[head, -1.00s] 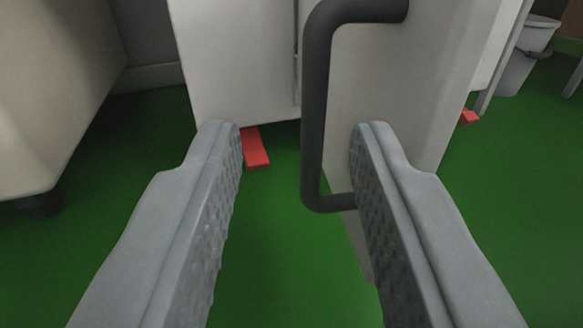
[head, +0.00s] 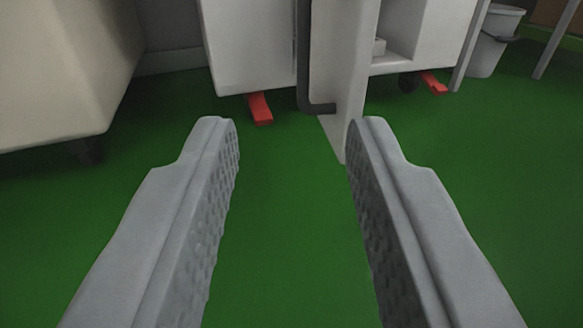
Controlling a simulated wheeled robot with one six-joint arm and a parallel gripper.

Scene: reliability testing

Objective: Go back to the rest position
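My gripper (head: 293,122) is open and empty, its two grey textured fingers wide apart over the green floor. Beyond the fingertips is a white cabinet (head: 250,50) with a door (head: 345,65) standing open toward me. A dark grey bar handle (head: 304,75) is on the door's left face, beyond the fingers and apart from them. The top of the handle is out of the picture. To the right of the door, part of the cabinet's inside shows, with a small white thing on its floor.
Red pedals (head: 260,108) and (head: 433,83) stick out under the cabinet. A large beige unit (head: 60,75) stands at the left. A grey bucket (head: 494,42) and thin table legs are at the back right. The green floor (head: 290,230) in front is clear.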

